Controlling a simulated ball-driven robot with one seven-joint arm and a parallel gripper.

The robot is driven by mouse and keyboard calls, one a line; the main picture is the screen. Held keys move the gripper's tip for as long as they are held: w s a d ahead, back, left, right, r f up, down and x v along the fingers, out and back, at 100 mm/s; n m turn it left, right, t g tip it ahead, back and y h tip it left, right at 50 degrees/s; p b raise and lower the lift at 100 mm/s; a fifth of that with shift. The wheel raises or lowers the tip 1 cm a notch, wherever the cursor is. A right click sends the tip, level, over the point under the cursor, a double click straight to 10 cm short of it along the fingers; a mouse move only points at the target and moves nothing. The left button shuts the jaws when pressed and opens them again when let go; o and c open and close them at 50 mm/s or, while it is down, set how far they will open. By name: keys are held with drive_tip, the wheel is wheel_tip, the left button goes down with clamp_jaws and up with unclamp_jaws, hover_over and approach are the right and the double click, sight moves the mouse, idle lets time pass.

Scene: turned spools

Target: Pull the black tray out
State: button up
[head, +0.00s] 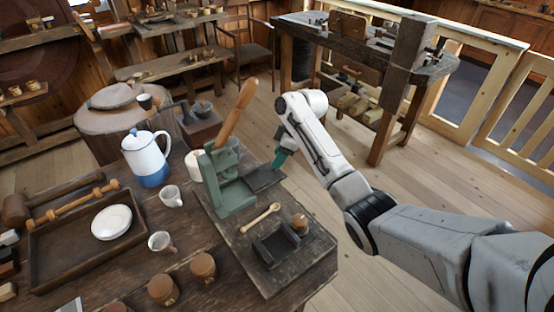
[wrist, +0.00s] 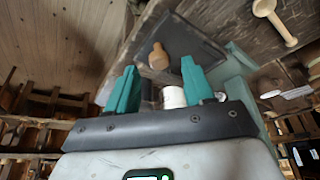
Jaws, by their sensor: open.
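A flat black tray (head: 265,178) extends from the right side of a green press (head: 232,185) with a long wooden handle, on the worktable. In the wrist view the black tray (wrist: 188,42) shows with a wooden knob (wrist: 158,57) at its edge; I cannot tell how they join. My gripper (head: 279,158) is at the tray's right end in the head view. In the wrist view its teal fingers (wrist: 160,85) are apart, with nothing held, and the knob appears just beyond the gap between them.
A white-blue jug (head: 146,155) and cups stand left. Open floor (head: 350,215) lies right of the table.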

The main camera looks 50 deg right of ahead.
drive_tip(key=v, duration=0.8)
drive_tip(key=shift+s+r, duration=0.15)
drive_tip(key=shift+r, duration=0.05)
